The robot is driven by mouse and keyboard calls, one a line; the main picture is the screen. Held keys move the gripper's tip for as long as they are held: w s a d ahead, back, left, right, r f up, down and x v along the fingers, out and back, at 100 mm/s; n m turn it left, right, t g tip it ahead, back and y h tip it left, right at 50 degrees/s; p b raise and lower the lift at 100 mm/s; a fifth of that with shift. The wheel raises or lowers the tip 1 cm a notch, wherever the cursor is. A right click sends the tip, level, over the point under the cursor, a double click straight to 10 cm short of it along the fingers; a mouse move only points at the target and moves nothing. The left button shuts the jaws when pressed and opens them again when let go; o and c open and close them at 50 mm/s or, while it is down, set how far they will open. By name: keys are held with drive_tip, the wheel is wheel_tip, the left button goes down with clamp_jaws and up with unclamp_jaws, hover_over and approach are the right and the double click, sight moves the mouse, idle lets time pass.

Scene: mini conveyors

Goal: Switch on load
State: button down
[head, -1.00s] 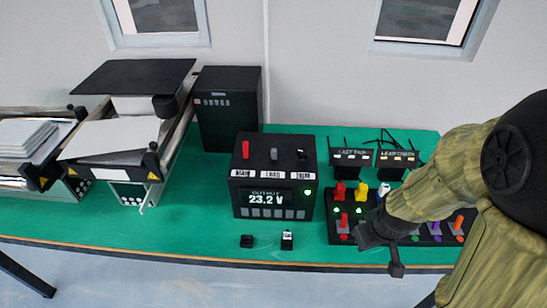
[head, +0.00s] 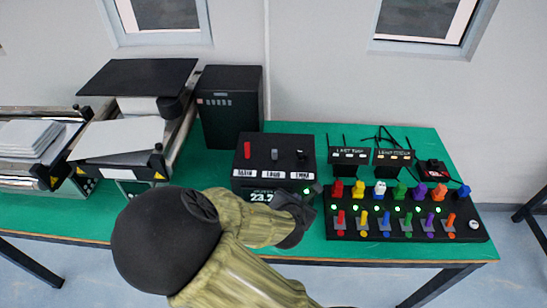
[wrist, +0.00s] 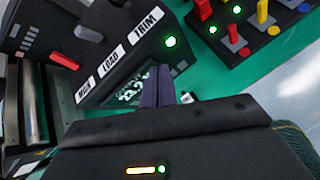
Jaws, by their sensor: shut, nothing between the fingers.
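A black control box (head: 240,174) stands mid-table with labels MAIN, LOAD and TRIM. The grey LOAD switch (head: 274,154) is in the middle, between the red MAIN lever (head: 247,149) and the black TRIM knob (head: 301,154). In the wrist view the grey switch (wrist: 88,34) and red lever (wrist: 65,61) show at upper left. I cannot tell whether LOAD is on. My gripper (head: 312,191) is shut and empty in front of the box's lower right, apart from the switch. Its fingers (wrist: 165,86) cover part of the lit display, which reads about 23.7 in the head view.
A black panel (head: 405,233) of coloured switches with green lights stands right of the box. Two small labelled units (head: 350,157) stand behind it. A black cabinet (head: 230,108) and conveyors are at the left. Green table (head: 400,257) shows in front of the panel.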

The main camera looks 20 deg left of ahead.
drive_tip(key=s+a+r+n+t+y, duration=0.1)
drive_tip(key=a+r+n+t+y, duration=0.1)
drive_tip(key=a+r+n, duration=0.2)
drive_tip(key=a+n, duration=0.2)
drive_tip(key=shift+s+a+p, duration=0.25)
drive_tip(key=shift+a+p, duration=0.05)
drive_tip(key=shift+a, duration=0.05)
drive_tip(key=p, duration=0.2)
approach(274, 156)
drive_tip(key=f, duration=0.1)
drive_tip(key=w+f, duration=0.1)
drive_tip(key=f, duration=0.1)
drive_tip(key=shift+d+f, duration=0.1)
drive_tip(key=shift+f, duration=0.25)
drive_tip(key=w, duration=0.1)
drive_tip(key=w+p, duration=0.1)
drive_tip(key=w+r+p, duration=0.1)
drive_tip(key=shift+w+a, duration=0.2)
drive_tip(key=shift+a, duration=0.2)
drive_tip(key=shift+w+a+f, duration=0.1)
drive_tip(key=shift+w+a, duration=0.05)
drive_tip(key=shift+w, duration=0.2)
